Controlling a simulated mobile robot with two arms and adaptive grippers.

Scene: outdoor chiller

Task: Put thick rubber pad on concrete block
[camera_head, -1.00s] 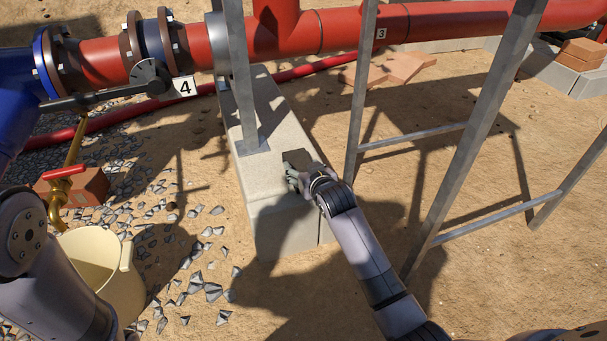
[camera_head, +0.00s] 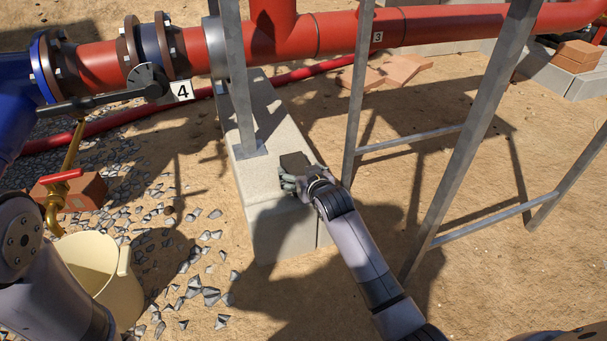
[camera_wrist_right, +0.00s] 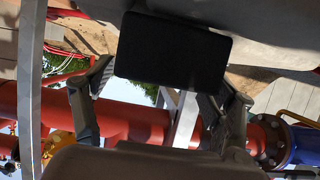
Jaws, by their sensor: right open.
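The thick rubber pad (camera_head: 294,162) is a dark, flat rectangular piece at the right edge of the top of the pale concrete block (camera_head: 242,178). In the right wrist view the black pad (camera_wrist_right: 172,52) lies in front of the grey block surface (camera_wrist_right: 270,18). My right gripper (camera_head: 288,182) is at the pad's near side, over the block. Its fingers (camera_wrist_right: 155,95) stand apart at the two sides of the pad, and I see no clear grip on it. Whether the pad's underside touches the block is hidden. My left arm shows at the left, but its gripper is out of view.
A grey metal post (camera_head: 240,100) stands on the block behind the pad. More metal legs (camera_head: 358,90) rise to the right. A red pipe (camera_head: 350,28) runs across the back. A cream bucket (camera_head: 118,290) stands at lower left. Open sand lies right of the block.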

